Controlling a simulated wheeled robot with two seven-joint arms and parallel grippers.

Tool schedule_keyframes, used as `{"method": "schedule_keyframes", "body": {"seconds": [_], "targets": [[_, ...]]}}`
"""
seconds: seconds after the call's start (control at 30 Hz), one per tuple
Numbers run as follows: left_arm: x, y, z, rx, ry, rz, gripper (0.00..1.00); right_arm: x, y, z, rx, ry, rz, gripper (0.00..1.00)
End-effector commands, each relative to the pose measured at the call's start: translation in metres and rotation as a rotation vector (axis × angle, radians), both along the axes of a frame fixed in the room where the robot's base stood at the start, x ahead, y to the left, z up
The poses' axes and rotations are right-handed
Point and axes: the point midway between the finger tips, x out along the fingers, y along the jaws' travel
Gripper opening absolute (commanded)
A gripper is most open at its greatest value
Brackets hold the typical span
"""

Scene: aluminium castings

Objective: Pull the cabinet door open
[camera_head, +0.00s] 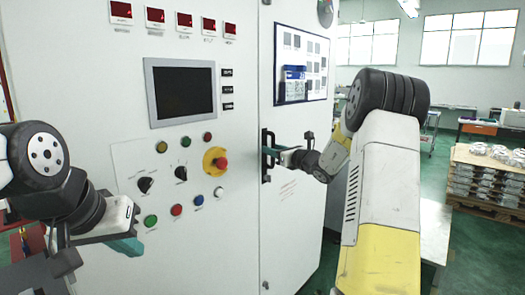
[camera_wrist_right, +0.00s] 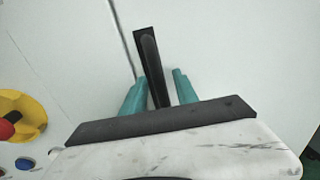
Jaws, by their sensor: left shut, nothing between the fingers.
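The cabinet door (camera_head: 300,200) is a white panel, flush with the cabinet front beside it, and looks closed. Its black upright handle (camera_head: 264,158) is near the door's left edge. My right gripper (camera_head: 270,152) is at the handle. In the right wrist view the two teal fingers (camera_wrist_right: 155,92) stand apart, one on each side of the handle (camera_wrist_right: 150,60), with a visible gap on the right side. My left gripper (camera_head: 128,246) is shut and empty in front of the control panel, at the lower left.
The white cabinet front (camera_head: 115,80) has a dark screen (camera_head: 184,92), knobs, coloured buttons and a red emergency stop (camera_head: 220,163) left of the handle. A posted sheet board (camera_head: 301,65) is on the door. Pallets of castings (camera_head: 485,175) stand at the far right.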

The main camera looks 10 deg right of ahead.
Motion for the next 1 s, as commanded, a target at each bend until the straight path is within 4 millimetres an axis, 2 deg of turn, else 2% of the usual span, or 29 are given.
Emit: {"method": "schedule_keyframes", "body": {"seconds": [0.03, 0.17, 1.0], "targets": [[0.0000, 0.0000, 0.0000, 0.000, 0.000, 0.000, 0.00, -0.0001, 0.0000, 0.0001, 0.000, 0.000, 0.000, 0.26], [0.0000, 0.0000, 0.0000, 0.000, 0.000, 0.000, 0.00, -0.0002, 0.0000, 0.0001, 0.000, 0.000, 0.000, 0.01], [0.0000, 0.0000, 0.0000, 0.000, 0.000, 0.000, 0.00, -0.0004, -0.0001, 0.0003, -0.001, 0.000, 0.000, 0.00]]}}
